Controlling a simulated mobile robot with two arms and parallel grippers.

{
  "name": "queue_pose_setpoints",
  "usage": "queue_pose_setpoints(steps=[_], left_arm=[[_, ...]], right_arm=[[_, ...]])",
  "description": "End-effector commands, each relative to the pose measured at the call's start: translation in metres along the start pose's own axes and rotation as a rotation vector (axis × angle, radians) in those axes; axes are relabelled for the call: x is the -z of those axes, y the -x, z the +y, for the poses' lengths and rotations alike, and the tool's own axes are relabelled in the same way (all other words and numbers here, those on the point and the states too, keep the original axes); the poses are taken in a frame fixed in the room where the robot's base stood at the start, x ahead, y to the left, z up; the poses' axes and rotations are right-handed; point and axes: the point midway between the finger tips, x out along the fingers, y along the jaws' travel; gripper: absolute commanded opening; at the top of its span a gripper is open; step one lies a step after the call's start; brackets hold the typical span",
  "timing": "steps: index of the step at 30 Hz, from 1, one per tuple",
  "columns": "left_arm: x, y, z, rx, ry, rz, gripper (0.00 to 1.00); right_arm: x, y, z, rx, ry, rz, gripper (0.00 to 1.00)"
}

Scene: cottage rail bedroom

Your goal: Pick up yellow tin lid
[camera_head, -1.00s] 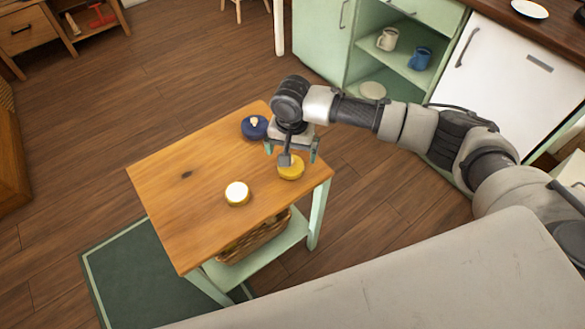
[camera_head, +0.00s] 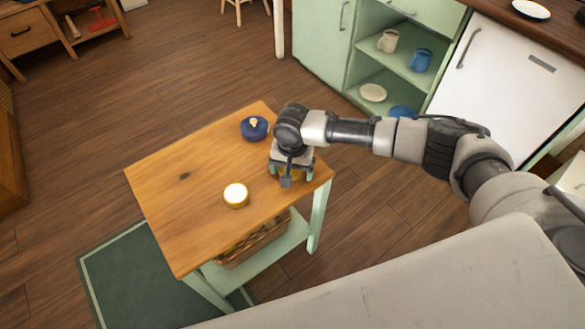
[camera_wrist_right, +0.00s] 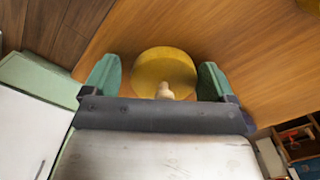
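The yellow tin lid (camera_wrist_right: 165,66) is round, with a pale knob, and lies on the wooden table top (camera_head: 190,160) near its right corner. My right gripper (camera_head: 291,176) is down over it and mostly hides it in the head view. In the right wrist view the green fingers (camera_wrist_right: 158,80) stand open on either side of the lid, with a small gap on each side. My left gripper is not in view.
A yellow tin with a white top (camera_head: 236,194) and a dark blue lid with a pale knob (camera_head: 254,128) stand on the same table. A wicker basket (camera_head: 254,242) is on the shelf below. A green cabinet (camera_head: 325,45) with mugs stands behind.

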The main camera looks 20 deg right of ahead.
Motion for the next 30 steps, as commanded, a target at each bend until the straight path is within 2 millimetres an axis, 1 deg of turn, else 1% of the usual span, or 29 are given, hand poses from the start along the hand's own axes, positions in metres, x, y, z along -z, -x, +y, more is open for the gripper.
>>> queue_pose_setpoints(steps=[1, 6, 10, 11, 17, 22, 25, 28, 30], left_arm=[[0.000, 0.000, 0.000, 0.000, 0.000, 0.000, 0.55], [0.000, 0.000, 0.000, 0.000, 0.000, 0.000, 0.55], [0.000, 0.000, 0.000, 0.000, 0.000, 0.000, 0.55], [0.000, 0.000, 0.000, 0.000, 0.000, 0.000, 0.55], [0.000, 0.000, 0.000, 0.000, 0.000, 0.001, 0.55], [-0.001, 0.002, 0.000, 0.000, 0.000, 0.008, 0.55], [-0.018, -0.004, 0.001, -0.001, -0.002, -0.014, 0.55], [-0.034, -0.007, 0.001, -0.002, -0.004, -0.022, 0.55], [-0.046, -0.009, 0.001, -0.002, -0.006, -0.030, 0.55]], right_arm=[[0.000, 0.000, 0.000, 0.000, 0.000, 0.000, 0.79], [0.000, 0.000, 0.000, 0.000, 0.000, 0.000, 0.53], [0.000, 0.000, 0.000, 0.000, 0.000, 0.000, 0.52], [0.000, 0.000, 0.000, 0.000, 0.000, 0.000, 0.48], [0.000, 0.001, 0.000, 0.000, 0.000, 0.000, 0.48], [0.000, 0.011, 0.000, 0.001, 0.000, 0.000, 0.48], [0.000, 0.026, 0.000, 0.001, -0.001, 0.000, 0.48], [-0.001, 0.047, 0.001, 0.002, 0.000, -0.001, 0.48], [-0.010, 0.053, 0.016, -0.001, 0.001, -0.003, 0.48]])
